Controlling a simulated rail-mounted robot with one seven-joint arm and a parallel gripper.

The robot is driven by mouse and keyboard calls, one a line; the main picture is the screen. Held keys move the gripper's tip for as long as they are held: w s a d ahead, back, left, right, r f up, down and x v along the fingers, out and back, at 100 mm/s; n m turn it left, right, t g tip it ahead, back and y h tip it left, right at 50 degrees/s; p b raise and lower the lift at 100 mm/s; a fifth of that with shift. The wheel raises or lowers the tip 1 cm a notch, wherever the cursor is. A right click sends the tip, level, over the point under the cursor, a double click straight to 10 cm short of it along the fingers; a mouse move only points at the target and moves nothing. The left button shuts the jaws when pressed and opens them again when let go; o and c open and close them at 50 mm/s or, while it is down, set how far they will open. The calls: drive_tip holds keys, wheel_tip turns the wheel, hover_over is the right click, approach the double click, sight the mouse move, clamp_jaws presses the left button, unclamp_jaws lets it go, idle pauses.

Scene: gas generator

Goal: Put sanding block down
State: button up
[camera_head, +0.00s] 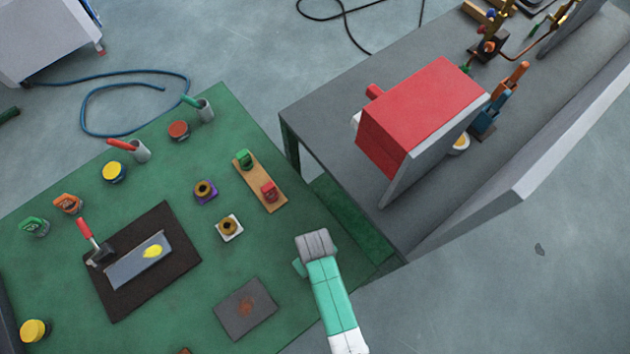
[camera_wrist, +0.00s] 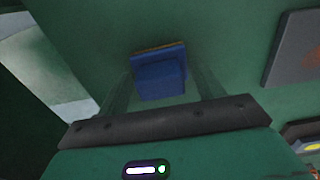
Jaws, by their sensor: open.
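A blue block with a thin orange-brown edge, which I take as the sanding block (camera_wrist: 158,76), shows in the wrist view against the green tabletop (camera_wrist: 225,30). It is between and just beyond the see-through fingers of my gripper (camera_wrist: 160,88). The fingers stand apart, with a gap on each side of the block. In the head view, my gripper (camera_head: 314,246) is over the right edge area of the green table (camera_head: 215,125). My gripper and arm hide the block and the fingertips there. Whether the block rests flat on the table is hard to tell.
A grey plate with a rusty patch (camera_head: 246,308) lies left of my gripper. A wooden board (camera_head: 258,178) with green and red blocks lies up-left. A dark mat (camera_head: 185,270) holds a tray and trowel. A grey bench with a red box (camera_head: 420,110) stands to the right.

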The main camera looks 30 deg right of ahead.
wheel_tip(320, 180, up, 12)
drive_tip(key=p, duration=0.3)
drive_tip(key=shift+r, duration=0.1)
drive_tip(key=w+a+r+t+h, duration=0.1)
drive_tip(key=w+r+t, duration=0.3)
drive_tip(key=w+r, duration=0.45)
drive_tip(key=w+r+t, duration=0.3)
drive_tip(key=w+r, duration=0.2)
drive_tip(key=r, duration=0.7)
drive_tip(key=w+a+r+t+h, duration=0.1)
drive_tip(key=w+r+t, duration=0.4)
drive_tip(key=r, duration=0.5)
drive_tip(key=s+a+r+t+y, duration=0.1)
drive_tip(key=a+r+t, duration=0.25)
drive_tip(key=r, duration=1.05)
drive_tip(key=s+a+r+t, duration=0.15)
drive_tip(key=r+t, duration=0.35)
drive_tip(key=r, duration=0.9)
drive_tip(key=s+a+r+t, duration=0.1)
drive_tip(key=s+r+t, duration=0.1)
drive_tip(key=r, duration=0.4)
drive_tip(key=s+a+r+t+y, duration=0.1)
drive_tip(key=s+a+r+t, duration=0.1)
drive_tip(key=s+r, duration=0.3)
drive_tip(key=shift+s+a+r+m, duration=0.15)
drive_tip(key=shift+s+r+m, duration=0.2)
drive_tip(key=shift+r, duration=0.6)
drive_tip(key=shift+t, duration=0.25)
